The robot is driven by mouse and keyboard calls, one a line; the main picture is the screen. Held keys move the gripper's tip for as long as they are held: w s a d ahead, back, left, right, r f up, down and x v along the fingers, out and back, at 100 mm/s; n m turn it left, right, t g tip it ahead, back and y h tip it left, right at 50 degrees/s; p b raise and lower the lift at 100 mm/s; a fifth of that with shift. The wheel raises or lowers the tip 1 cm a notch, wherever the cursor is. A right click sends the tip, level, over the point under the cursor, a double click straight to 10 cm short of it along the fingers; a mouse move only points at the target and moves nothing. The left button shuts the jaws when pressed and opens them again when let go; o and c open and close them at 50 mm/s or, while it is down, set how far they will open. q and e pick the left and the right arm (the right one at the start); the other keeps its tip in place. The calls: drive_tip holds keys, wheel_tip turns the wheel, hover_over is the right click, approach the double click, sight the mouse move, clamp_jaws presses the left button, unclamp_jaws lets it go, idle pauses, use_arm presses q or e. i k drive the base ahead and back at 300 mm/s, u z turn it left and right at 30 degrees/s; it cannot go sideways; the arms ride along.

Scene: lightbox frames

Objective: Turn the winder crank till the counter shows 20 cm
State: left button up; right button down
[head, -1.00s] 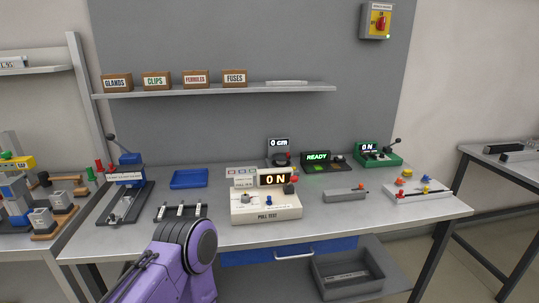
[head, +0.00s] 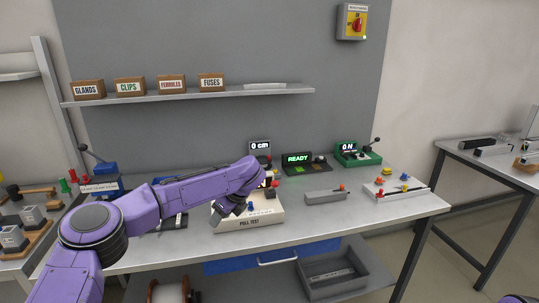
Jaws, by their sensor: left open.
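The winder (head: 262,160) stands at the back of the bench, and its counter (head: 260,146) reads 0 cm. Its small crank is partly hidden behind my left arm and too small to make out clearly. My left arm reaches across the bench from the left. My left gripper (head: 230,207) is open and empty, pointing down over the left part of the pull test box, in front of the winder and apart from it. My right gripper is not in view.
The white pull test box (head: 256,218) is partly covered by my arm. A READY unit (head: 298,160), a green tester (head: 355,154), a grey block (head: 326,195) and a button panel (head: 398,189) stand to the right. A grey bin (head: 332,275) sits below. The front right bench edge is clear.

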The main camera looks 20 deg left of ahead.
sight(265, 161)
drive_tip(key=i, duration=1.95)
